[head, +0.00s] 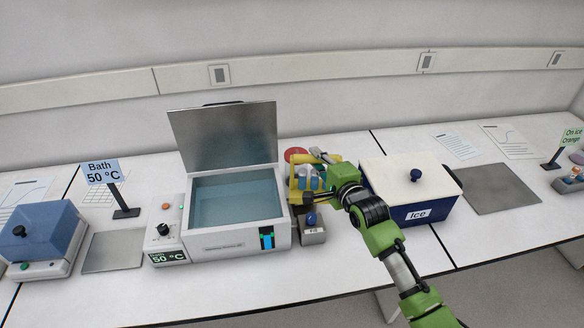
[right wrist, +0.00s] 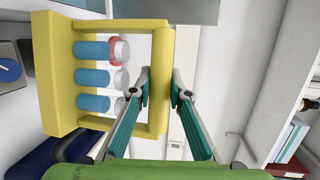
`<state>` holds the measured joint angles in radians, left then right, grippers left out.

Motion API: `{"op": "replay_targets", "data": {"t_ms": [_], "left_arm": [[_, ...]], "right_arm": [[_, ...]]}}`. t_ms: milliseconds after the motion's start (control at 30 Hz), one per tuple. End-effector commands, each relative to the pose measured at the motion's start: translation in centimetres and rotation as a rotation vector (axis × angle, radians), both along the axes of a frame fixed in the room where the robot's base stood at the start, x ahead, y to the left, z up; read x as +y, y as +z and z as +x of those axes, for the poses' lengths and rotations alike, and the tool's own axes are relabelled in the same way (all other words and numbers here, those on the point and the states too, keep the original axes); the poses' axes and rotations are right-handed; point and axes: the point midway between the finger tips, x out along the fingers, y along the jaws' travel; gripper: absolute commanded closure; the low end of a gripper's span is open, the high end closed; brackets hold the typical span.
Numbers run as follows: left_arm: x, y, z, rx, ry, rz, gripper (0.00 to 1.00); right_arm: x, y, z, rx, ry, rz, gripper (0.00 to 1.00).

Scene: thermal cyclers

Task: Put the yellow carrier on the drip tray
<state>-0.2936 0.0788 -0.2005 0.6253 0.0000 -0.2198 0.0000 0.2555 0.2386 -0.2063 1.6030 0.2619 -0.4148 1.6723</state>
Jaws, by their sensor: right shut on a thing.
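The yellow carrier (head: 294,190) is between the open water bath and the ice box in the head view. In the right wrist view the carrier (right wrist: 58,75) holds three bottles with blue contents and pale caps. My right gripper (right wrist: 162,82) is shut on the carrier's handle bar; in the head view the gripper (head: 325,175) hides part of the carrier. Two flat grey metal plates could be the drip tray: one left of the bath (head: 112,252) and one right of the ice box (head: 500,190). Both look empty. My left gripper is not in view.
The water bath (head: 240,240) has its lid raised. A small grey block with a blue knob (head: 312,228) stands right of it. The ice box (head: 420,190) is lidded. A red disc (head: 295,154) lies behind the carrier. A blue lidded unit (head: 40,235) stands far left.

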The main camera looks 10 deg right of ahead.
Motion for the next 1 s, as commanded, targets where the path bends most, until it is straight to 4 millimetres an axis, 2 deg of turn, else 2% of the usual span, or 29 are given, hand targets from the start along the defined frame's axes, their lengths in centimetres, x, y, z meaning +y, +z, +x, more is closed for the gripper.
{"op": "replay_targets", "data": {"t_ms": [33, 200, 400, 800, 1000], "left_arm": [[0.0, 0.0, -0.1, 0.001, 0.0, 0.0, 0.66], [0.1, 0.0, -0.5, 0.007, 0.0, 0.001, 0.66], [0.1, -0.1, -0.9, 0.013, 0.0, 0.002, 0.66], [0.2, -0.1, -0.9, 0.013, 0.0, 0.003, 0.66], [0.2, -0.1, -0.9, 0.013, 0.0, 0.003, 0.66]], "right_arm": [[-2.0, 0.4, 0.6, -0.006, -0.022, -0.004, 1.0], [-7.9, 1.2, 2.2, -0.006, -0.087, -0.004, 1.0], [-13.8, 2.4, 3.3, -0.005, -0.15, -0.002, 1.0], [-23.0, 4.9, 4.1, -0.006, -0.234, -0.001, 1.0], [-26.5, 6.0, 4.1, -0.004, -0.249, 0.0, 1.0]]}}
